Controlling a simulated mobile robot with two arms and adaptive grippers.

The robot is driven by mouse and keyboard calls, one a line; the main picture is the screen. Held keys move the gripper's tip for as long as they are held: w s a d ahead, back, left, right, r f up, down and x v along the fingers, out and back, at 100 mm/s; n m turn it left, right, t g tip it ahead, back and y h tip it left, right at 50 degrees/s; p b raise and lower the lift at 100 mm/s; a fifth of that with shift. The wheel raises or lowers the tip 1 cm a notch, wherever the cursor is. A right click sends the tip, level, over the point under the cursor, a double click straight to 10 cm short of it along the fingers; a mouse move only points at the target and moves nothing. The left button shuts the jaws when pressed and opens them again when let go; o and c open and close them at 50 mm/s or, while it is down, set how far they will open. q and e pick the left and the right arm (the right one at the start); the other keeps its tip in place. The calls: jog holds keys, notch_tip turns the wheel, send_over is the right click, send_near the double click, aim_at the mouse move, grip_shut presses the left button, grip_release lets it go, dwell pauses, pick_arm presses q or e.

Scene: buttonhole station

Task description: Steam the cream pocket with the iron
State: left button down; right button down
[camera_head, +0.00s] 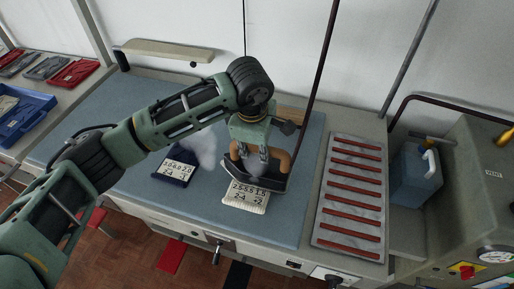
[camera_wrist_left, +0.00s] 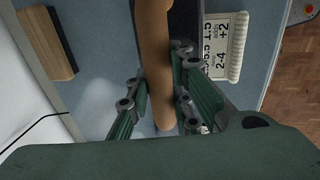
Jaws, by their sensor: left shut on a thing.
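My left gripper (camera_head: 256,156) is shut on the tan handle of the iron (camera_head: 268,186). The handle (camera_wrist_left: 155,50) runs between the fingers in the left wrist view, where the gripper (camera_wrist_left: 159,88) also shows. The cream pocket (camera_head: 247,206) lies on the blue pad, with a printed label on it. In the head view the iron hides its upper part; I cannot tell whether they touch. The cream pocket (camera_wrist_left: 236,62) shows right of the handle in the wrist view. My right gripper is not in view.
A navy pocket (camera_head: 174,172) lies left of the iron, with pale steam (camera_head: 205,148) beside it. The blue pad (camera_head: 205,212) has free room in front. A slatted metal rack (camera_head: 350,197) stands right. A wooden block (camera_wrist_left: 46,43) lies behind the iron. A cable hangs above.

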pick_arm(q)
jog(key=shift+w+r+p, duration=0.1)
jog(key=shift+r+p, duration=0.65)
jog(key=shift+r, duration=2.45)
